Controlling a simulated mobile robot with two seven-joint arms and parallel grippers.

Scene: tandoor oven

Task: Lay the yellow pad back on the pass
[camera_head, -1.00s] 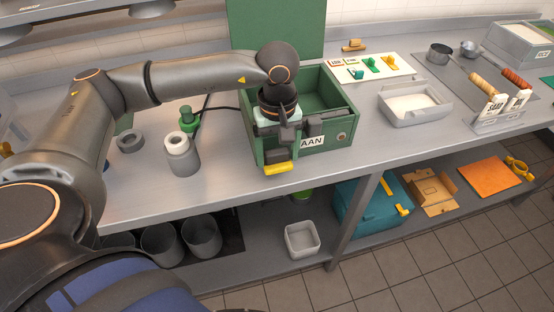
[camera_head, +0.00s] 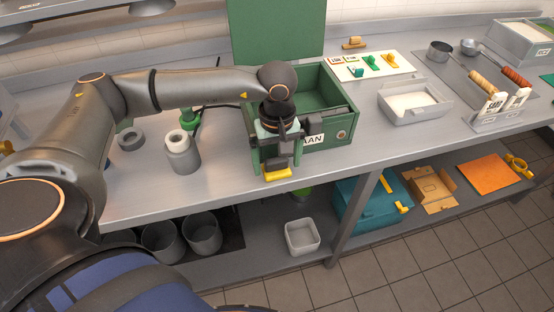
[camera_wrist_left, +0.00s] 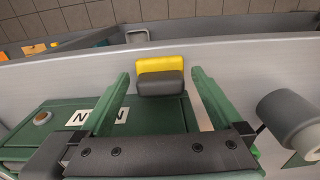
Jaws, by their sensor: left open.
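The yellow pad (camera_head: 277,175) has a dark grey part joined to it. It is at the front edge of the steel counter (camera_head: 225,172), in front of the green box marked "AAN" (camera_head: 327,140). My left gripper (camera_head: 279,158) points down at the box's front left corner, just behind the pad. In the left wrist view the pad (camera_wrist_left: 161,65) shows between and just beyond the tips of the two green fingers (camera_wrist_left: 160,74). The fingers stand wide apart with a gap on both sides of the pad. My right gripper is not in view.
A grey cylinder with a pale ring on top (camera_head: 182,153) and a green-topped item (camera_head: 189,119) stand left of the box. A white tray (camera_head: 415,101) is to its right. A teal case (camera_head: 362,205) sits on the lower shelf.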

